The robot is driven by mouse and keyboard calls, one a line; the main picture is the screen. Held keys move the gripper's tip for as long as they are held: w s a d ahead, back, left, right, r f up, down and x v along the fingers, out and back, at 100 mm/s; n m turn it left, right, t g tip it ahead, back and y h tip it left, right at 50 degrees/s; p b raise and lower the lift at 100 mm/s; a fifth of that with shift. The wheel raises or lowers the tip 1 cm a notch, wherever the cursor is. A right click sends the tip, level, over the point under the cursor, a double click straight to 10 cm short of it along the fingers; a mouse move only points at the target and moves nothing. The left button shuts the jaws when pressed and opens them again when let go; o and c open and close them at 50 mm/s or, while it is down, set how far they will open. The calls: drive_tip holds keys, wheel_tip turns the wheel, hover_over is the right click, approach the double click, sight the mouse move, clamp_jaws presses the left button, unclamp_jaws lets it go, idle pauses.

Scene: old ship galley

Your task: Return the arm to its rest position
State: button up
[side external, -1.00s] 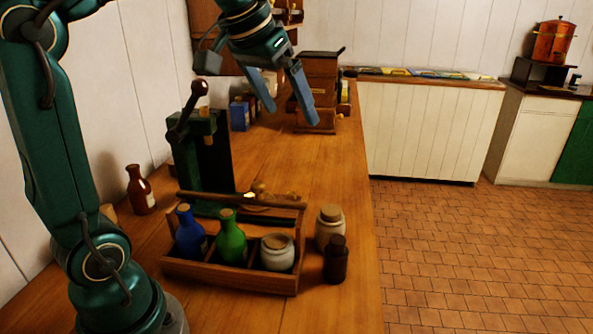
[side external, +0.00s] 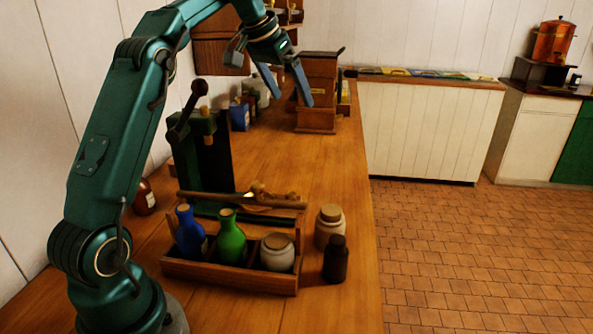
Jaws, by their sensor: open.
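My gripper (side external: 290,98) is in the upper middle of the side external view. Its two blue-grey fingers are spread apart and point down, with nothing between them. It hangs above the wooden counter (side external: 335,185), in front of a wooden box-like mill (side external: 318,92) in the picture. My teal arm rises from its base at the lower left and bends over toward the gripper.
A wooden caddy (side external: 228,276) holds a blue bottle (side external: 189,236), a green bottle (side external: 231,240) and a pale jar (side external: 277,255). Another pale jar (side external: 328,228) and a dark bottle (side external: 336,262) stand right of it. A green lever press (side external: 205,150) stands behind. The counter's right middle is clear.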

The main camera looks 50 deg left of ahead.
drive_tip(key=s+d+r+m+t+h, duration=0.1)
drive_tip(key=s+d+r, duration=0.25)
drive_tip(key=d, duration=0.45)
drive_tip(key=s+d+r+m, duration=0.2)
drive_tip(key=s+d, duration=0.3)
drive_tip(key=d, duration=0.2)
drive_tip(key=s+d+f, duration=0.2)
drive_tip(key=s+f, duration=0.5)
drive_tip(key=f, duration=0.1)
drive_tip(key=s+d+f+g, duration=0.1)
drive_tip(key=s+d+f, duration=0.2)
drive_tip(key=s+f, duration=0.4)
drive_tip(key=shift+s+f+n, duration=0.2)
drive_tip(key=shift+f+n, duration=0.2)
drive_tip(key=shift+f, duration=0.15)
